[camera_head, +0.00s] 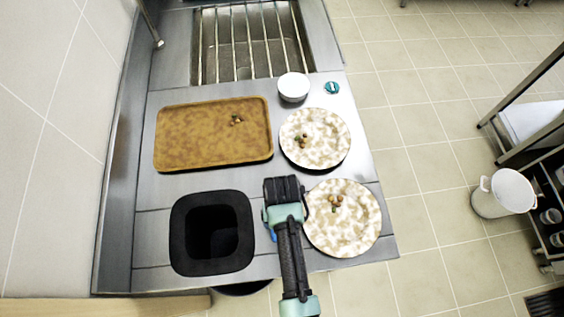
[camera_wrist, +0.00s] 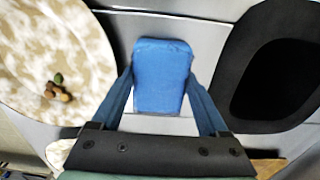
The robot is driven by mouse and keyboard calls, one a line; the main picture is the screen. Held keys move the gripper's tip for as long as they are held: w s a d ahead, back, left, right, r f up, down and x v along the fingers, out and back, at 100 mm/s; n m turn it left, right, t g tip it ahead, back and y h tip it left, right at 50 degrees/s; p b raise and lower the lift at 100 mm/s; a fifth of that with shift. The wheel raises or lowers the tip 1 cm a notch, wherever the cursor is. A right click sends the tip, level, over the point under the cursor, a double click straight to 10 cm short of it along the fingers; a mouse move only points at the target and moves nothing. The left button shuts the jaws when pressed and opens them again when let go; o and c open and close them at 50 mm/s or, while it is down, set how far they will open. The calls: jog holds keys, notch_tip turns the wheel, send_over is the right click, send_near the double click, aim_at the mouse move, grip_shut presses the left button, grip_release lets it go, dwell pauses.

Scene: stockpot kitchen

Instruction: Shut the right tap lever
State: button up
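A bare metal spout (camera_head: 152,27), which looks like part of the tap, shows at the upper left in the head view, beside the barred sink (camera_head: 247,45). I can make out no tap lever in either view. My gripper (camera_head: 274,232) is low over the near counter, far from the spout, between a plate and a black square bin. In the wrist view my gripper's fingers (camera_wrist: 161,85) stand apart, one on each side of a blue block (camera_wrist: 163,70). I cannot tell whether they press on it. In the head view the block is mostly hidden by my arm.
The black bin (camera_head: 180,240) is left of my gripper and a speckled plate with food scraps (camera_head: 352,235) is right. Beyond are a brown tray (camera_head: 190,140), a second plate (camera_head: 325,125), a white bowl (camera_head: 293,87) and a teal round item (camera_head: 332,88).

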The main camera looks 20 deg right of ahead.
jog(key=shift+o, duration=0.5)
